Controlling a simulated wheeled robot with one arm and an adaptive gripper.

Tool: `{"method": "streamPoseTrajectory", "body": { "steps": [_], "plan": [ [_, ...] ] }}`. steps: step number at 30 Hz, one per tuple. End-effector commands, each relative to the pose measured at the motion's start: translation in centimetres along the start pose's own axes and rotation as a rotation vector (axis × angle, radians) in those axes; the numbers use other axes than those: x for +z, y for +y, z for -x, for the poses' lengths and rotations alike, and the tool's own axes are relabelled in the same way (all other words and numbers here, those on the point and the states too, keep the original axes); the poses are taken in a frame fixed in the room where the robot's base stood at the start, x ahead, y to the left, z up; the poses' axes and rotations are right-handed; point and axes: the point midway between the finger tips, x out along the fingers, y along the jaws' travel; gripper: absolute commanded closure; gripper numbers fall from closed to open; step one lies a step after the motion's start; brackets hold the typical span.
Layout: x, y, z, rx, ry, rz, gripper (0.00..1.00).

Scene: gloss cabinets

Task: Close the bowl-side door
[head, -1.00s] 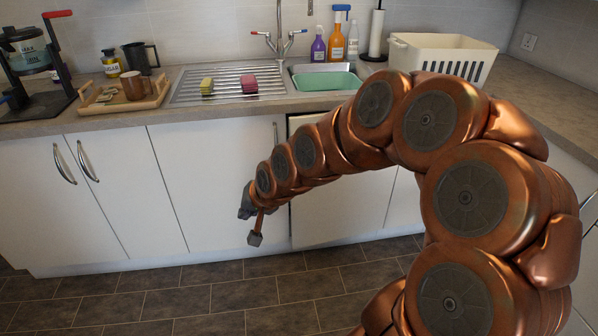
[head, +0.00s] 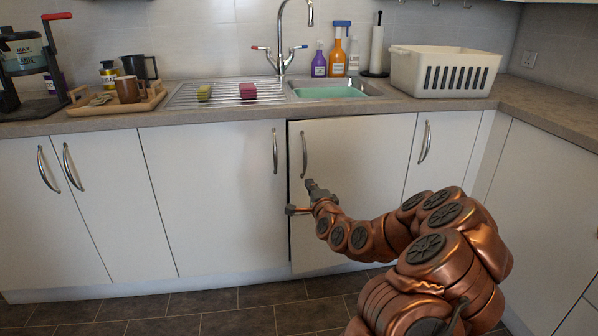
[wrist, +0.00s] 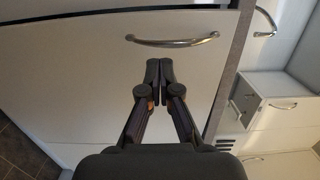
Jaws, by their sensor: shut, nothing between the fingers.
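The bowl-side door (head: 355,175) is the white cabinet door under the sink bowl (head: 332,88). A dark gap shows along its left edge, so it looks slightly ajar. Its curved metal handle (head: 304,155) is upright near that left edge. My gripper (head: 309,183) is in front of the door, just below the handle. In the wrist view my gripper (wrist: 160,66) has its fingertips together, with nothing between them. The handle (wrist: 172,42) shows just beyond the tips there, and the door (wrist: 85,75) fills much of the view. I cannot tell whether the fingertips touch the door.
The drainer-side door (head: 210,200) on the left looks flush, with its handle (head: 275,151) close by. Another cabinet door (head: 440,150) stands to the right. The worktop (head: 430,104) runs above, holding a white basket (head: 445,72). The tiled floor (head: 200,310) in front is clear.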

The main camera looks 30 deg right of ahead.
Motion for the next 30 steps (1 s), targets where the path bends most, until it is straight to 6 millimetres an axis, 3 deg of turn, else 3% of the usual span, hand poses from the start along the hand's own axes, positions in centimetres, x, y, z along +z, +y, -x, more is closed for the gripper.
{"method": "streamPoseTrajectory", "body": {
  "steps": [30],
  "plan": [
    [0.3, 0.0, -9.8, 0.001, -0.004, 0.005, 1.00]
  ]
}}
